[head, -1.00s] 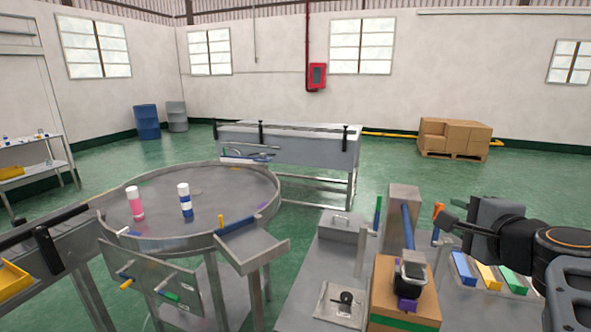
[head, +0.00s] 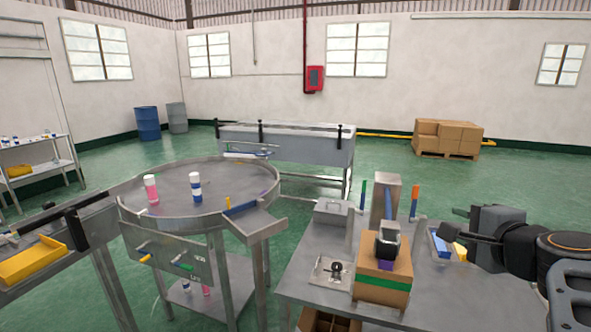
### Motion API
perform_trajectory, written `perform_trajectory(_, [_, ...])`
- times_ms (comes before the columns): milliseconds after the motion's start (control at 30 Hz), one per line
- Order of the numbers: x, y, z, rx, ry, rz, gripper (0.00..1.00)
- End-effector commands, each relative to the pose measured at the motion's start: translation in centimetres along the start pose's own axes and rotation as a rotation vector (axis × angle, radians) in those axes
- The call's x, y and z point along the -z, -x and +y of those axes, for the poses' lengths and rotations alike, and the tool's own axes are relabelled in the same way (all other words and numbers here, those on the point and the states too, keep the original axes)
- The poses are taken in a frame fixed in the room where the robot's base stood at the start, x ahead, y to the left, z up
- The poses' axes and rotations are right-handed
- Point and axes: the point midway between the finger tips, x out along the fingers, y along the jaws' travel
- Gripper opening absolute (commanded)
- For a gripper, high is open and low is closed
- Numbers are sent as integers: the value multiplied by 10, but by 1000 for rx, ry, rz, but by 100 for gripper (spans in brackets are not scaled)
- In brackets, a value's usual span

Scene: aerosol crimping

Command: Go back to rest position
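My gripper (head: 454,221) is at the right, on my dark arm, above the right part of the grey workbench (head: 310,272). Its two dark fingertips look apart, with nothing between them. On the bench, to the left of the gripper, is a cardboard-coloured box-shaped station (head: 383,290) with a green band and a dark device (head: 387,243) on top. A pink can (head: 151,190) and a white-and-blue can (head: 196,188) stand upright on the round metal table (head: 225,200) at the left, far from my gripper.
Blue and yellow bins (head: 440,242) lie on the bench beside my gripper, partly hidden by it. A grey post (head: 386,195) stands behind the station. A conveyor with a yellow tray (head: 32,262) is at the left. Green floor lies open behind the bench, before the stacked cartons (head: 448,137).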

Motion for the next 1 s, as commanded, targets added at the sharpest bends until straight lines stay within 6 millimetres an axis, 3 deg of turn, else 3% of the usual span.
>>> perform_trajectory(100, [-27, -13, 18, -67, 72, -73, 38])
perform_trajectory(267, [-55, -22, 51, -179, 200, -154, 38])
perform_trajectory(467, [-90, -26, 112, -370, 451, -285, 38])
perform_trajectory(633, [-120, -19, 178, -559, 774, -450, 38])
perform_trajectory(800, [-135, -3, 234, -712, 1132, -609, 38])
perform_trajectory(1000, [-139, 6, 260, -787, 1368, -696, 38])
